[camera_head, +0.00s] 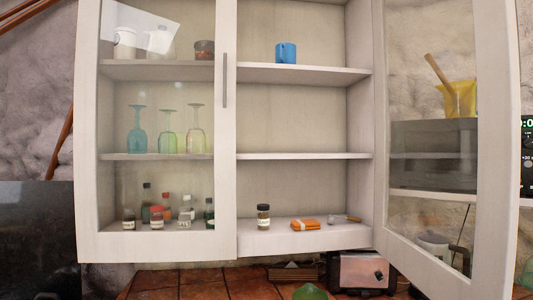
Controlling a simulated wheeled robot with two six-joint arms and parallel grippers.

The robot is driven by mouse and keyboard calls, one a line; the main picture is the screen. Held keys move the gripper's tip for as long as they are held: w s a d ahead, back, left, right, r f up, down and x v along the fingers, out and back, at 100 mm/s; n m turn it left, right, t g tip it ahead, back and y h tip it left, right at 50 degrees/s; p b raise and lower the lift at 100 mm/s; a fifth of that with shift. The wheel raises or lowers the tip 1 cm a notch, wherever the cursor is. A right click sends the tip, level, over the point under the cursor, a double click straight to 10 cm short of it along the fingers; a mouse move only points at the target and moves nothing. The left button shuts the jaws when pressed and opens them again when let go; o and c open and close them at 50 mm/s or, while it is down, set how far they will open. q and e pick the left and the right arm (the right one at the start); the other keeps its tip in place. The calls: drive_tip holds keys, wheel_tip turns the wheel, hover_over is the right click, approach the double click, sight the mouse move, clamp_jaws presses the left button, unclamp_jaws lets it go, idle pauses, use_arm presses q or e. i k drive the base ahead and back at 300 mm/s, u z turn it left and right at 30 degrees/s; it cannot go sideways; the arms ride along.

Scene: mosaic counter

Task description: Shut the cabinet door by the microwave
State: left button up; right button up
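The white wall cabinet (300,73) fills the middle of the head view. Its right glass door (495,150) stands open, swung out toward me and to the right, so the right half of the shelves is uncovered. The left glass door (88,150) is shut and has a vertical bar handle (225,80). A dark panel with green digits, seemingly the microwave (526,160), shows at the right edge, partly hidden by the open door. Neither of my grippers is in view.
The uncovered shelves hold a blue cup (286,53), a dark jar (263,217) and an orange folded item (305,225). A toaster (360,272) stands on the tiled counter (205,282) below. A yellow container (459,100) shows through the open door's glass.

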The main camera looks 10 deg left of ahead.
sight(499, 76)
drive_tip(key=u, duration=0.05)
drive_tip(key=k, duration=1.1)
drive_tip(key=z, duration=0.7)
drive_tip(key=i, duration=1.4)
drive_tip(key=u, duration=0.5)
